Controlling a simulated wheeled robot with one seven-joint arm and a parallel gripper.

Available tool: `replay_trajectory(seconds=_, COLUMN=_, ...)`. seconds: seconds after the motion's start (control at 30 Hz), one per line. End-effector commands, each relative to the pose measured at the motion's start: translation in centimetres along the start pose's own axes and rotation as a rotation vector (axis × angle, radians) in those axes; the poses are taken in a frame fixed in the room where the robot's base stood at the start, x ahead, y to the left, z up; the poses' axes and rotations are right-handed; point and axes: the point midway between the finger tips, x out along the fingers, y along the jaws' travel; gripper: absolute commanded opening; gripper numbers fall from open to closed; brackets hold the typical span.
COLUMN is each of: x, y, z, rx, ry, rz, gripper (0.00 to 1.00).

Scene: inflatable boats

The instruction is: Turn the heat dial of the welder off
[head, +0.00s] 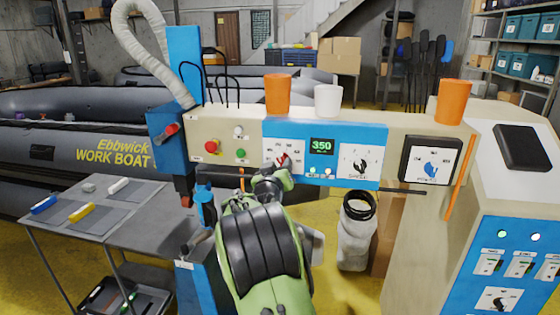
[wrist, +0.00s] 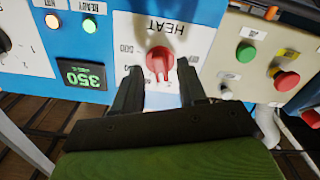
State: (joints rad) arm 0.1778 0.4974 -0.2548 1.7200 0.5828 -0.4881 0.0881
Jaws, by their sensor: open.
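The welder's heat dial (wrist: 160,60) is a red knob on a white plate marked HEAT, upside down in the wrist view. It also shows in the head view (head: 284,160), partly hidden by my gripper. My gripper (wrist: 160,90) is open and empty, its two black fingers on either side of and just short of the knob. I cannot tell whether either finger touches it. In the head view, my gripper (head: 273,176) is in front of the welder's blue panel (head: 330,132). The small labels around the dial are too blurred to read. The green display (head: 321,146) reads 350.
A black speed dial (head: 360,166) is right of the display. Red (head: 211,147) and green (head: 240,153) buttons lie left of the heat dial. Orange (head: 277,94) and white (head: 328,100) cups stand on top of the welder. A grey tool table (head: 150,235) is at the left.

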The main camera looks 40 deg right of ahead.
Motion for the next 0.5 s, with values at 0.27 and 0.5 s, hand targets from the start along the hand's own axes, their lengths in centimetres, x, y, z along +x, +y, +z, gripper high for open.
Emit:
replay_trajectory(seconds=0.27, x=1.14, y=-0.02, z=0.06, rx=0.0, ry=0.0, rz=-0.001, gripper=0.41)
replay_trajectory(seconds=0.5, x=1.1, y=-0.02, z=0.07, rx=0.0, ry=0.0, rz=-0.001, gripper=0.18)
